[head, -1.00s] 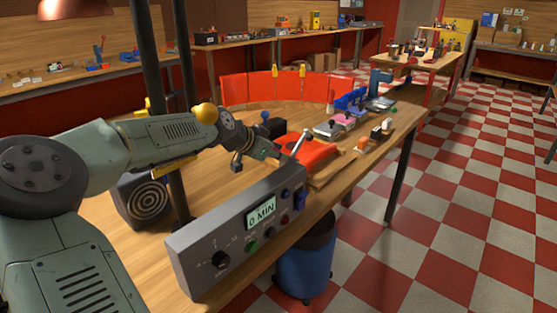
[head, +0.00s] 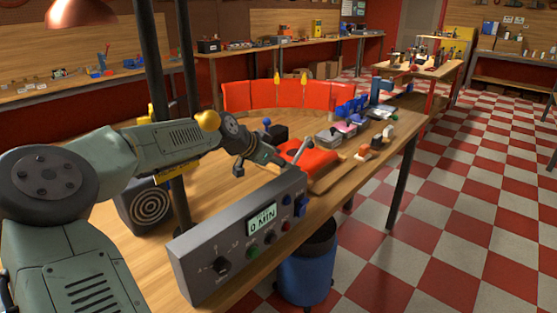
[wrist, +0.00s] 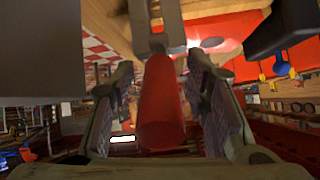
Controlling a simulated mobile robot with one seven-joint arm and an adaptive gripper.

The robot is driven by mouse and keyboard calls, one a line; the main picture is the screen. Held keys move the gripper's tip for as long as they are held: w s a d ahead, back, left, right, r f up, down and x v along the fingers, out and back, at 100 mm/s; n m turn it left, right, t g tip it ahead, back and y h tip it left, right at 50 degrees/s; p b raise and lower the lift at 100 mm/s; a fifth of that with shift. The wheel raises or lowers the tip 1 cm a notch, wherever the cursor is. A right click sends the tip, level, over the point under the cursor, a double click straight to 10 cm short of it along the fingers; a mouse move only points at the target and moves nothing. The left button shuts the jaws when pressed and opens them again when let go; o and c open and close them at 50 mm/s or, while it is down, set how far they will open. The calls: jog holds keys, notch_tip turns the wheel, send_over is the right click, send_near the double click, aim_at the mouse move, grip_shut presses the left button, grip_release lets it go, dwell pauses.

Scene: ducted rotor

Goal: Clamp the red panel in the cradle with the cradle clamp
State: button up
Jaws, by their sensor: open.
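The red panel (head: 309,161) lies on a wooden base at the near edge of the bench. The cradle clamp's lever (head: 301,152) rises at a slant over it. Gaps show between the handle and both fingers. A red surface behind it (wrist: 228,30) looks like the panel. The clamp's pad is hidden.
A grey control box (head: 240,240) stands in front of my gripper. Red curved panels (head: 290,94) stand at the back of the bench. Small parts and a blue rack (head: 352,106) lie to the right. A blue bin (head: 305,275) stands on the floor below.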

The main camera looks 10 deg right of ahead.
jog(key=v, duration=1.2)
jog(key=shift+c, duration=0.5)
